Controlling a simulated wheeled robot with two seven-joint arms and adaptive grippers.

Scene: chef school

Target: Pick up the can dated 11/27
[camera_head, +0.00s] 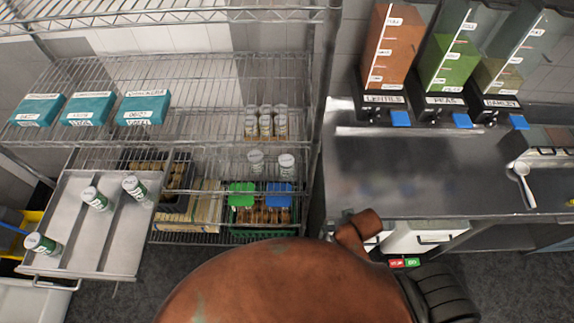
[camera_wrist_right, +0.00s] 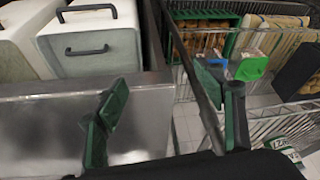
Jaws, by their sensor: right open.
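Three white cans with green lettering lie or stand on the steel tray (camera_head: 75,240) at the left: a front-left can (camera_head: 42,243), a middle can (camera_head: 96,198) and a right can (camera_head: 136,188). Two more cans (camera_head: 256,160) (camera_head: 286,163) stand on the wire shelf, with several cans (camera_head: 265,122) grouped above them. I cannot read any can's date. My right gripper (camera_wrist_right: 165,115) is open in the right wrist view, with nothing between its fingers. A partly cut-off can (camera_wrist_right: 285,152) shows at the lower right there. My left gripper is not in view.
Teal boxes (camera_head: 90,107) sit on the upper wire shelf (camera_head: 200,75). Food dispensers (camera_head: 390,50) stand at the back of the steel counter (camera_head: 430,180), whose front is mostly clear.

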